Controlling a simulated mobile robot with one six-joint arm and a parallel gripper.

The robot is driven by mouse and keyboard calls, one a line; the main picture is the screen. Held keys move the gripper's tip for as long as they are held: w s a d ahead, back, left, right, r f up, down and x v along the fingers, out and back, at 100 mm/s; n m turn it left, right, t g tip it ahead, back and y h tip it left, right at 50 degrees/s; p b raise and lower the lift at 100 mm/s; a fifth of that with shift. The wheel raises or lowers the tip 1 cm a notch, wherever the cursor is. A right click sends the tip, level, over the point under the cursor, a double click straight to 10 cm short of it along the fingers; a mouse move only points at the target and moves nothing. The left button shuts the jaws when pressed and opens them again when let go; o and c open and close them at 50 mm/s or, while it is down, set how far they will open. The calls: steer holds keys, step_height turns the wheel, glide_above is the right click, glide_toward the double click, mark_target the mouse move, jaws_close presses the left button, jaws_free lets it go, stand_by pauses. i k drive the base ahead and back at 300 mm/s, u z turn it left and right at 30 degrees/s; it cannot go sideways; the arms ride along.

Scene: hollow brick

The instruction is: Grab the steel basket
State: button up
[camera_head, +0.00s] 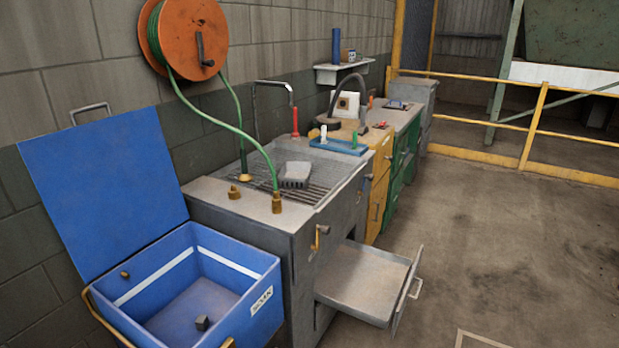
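A small grey, box-like thing with a ribbed or meshed side (294,174) lies on the dark wire rack (262,182) in the grey sink unit. It is the only thing in view that looks like the steel basket, but it is too small to be sure. Nothing covers it. My gripper is not in view.
A blue bin (262,283) with its lid up stands at the front left, a small dark block inside. A drawer (362,283) juts out below the sink. A green hose (228,125) hangs from an orange reel (187,38) over the sink.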

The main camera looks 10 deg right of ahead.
mark_target(292, 175)
steer(key=z, duration=4.6)
steer(key=i, duration=0.15)
steer(key=u, duration=2.75)
steer(key=i, duration=2.45)
